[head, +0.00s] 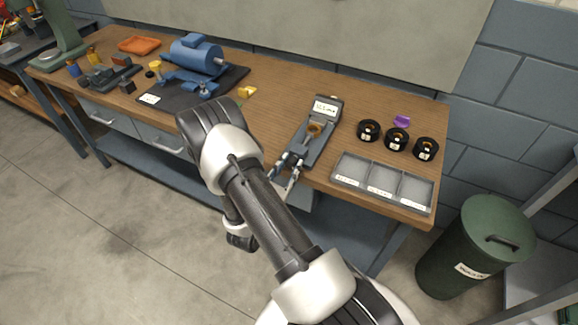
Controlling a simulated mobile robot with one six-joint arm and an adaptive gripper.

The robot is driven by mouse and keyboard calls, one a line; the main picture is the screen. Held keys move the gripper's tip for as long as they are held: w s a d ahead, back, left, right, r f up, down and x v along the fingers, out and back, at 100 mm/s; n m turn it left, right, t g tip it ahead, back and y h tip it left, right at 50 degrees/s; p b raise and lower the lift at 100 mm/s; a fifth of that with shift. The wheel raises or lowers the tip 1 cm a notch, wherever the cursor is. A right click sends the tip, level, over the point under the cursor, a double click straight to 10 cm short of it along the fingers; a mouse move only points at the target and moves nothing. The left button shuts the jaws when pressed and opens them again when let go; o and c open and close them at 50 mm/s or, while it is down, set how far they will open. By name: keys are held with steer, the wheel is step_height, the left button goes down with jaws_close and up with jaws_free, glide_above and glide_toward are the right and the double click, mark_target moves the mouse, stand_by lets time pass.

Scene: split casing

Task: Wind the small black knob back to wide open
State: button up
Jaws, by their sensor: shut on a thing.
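A grey clamp-like fixture (322,145) lies lengthwise near the front edge of the bench. It has a white label on its raised far end, and a brass-coloured ring (314,129) sits in its middle. My gripper (283,170) is at the fixture's near end, just over the bench's front edge. Its fingers are shut around the end where the small black knob is. The knob itself is mostly hidden by the fingers and too small to make out. How far it is wound cannot be told.
Right of the fixture stand several black rings (368,130) with labels, a purple piece (402,121) and a grey three-compartment tray (346,167). A blue motor-like casing (195,52) sits on a dark mat at the left. A green bin (470,250) stands on the floor at right.

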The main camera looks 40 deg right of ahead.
steer(key=n+p, duration=0.1)
steer(key=n, duration=0.4)
steer(key=shift+p, duration=0.3)
steer(key=shift+n, duration=0.4)
steer(key=o, duration=1.1)
steer(key=v, duration=1.2)
steer(key=shift+s, duration=0.15)
